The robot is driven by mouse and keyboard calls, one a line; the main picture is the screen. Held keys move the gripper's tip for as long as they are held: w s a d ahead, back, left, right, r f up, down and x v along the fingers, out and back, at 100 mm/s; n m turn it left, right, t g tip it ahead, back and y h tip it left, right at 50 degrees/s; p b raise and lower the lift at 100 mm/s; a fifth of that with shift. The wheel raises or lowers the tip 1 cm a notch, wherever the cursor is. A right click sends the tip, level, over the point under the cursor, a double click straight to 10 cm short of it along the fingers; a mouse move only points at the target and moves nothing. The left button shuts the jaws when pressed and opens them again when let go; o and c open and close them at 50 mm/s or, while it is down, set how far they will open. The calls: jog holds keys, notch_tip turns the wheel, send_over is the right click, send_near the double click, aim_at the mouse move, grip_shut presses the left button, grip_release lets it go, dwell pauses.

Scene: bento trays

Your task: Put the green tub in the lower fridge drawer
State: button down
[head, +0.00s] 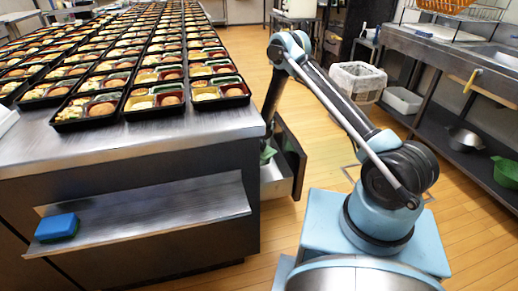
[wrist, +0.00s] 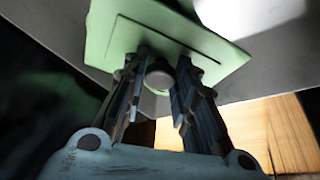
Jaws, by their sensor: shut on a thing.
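The green tub (wrist: 222,58) fills the upper middle of the wrist view, tilted in the picture. My gripper (wrist: 160,65) is shut on it, with the fingertips at its near face. In the head view a small part of the green tub (head: 267,154) shows at the open fridge drawer (head: 277,187), beside the counter's right end. The drawer is pulled out, with a grey side and a dark front. The counter edge and the drawer front hide my gripper in the head view. I cannot tell whether the tub touches the drawer floor.
The steel counter (head: 150,140) with rows of bento trays stands left of the drawer. A blue block (head: 57,227) lies on its lower shelf. A white bin (head: 357,82) stands behind my arm. Wooden floor between is clear.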

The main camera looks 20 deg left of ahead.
jog(key=shift+f, duration=0.4)
jog(key=shift+f, duration=0.65)
jog(key=c, duration=1.3)
grip_release()
jog(key=shift+r, duration=0.1)
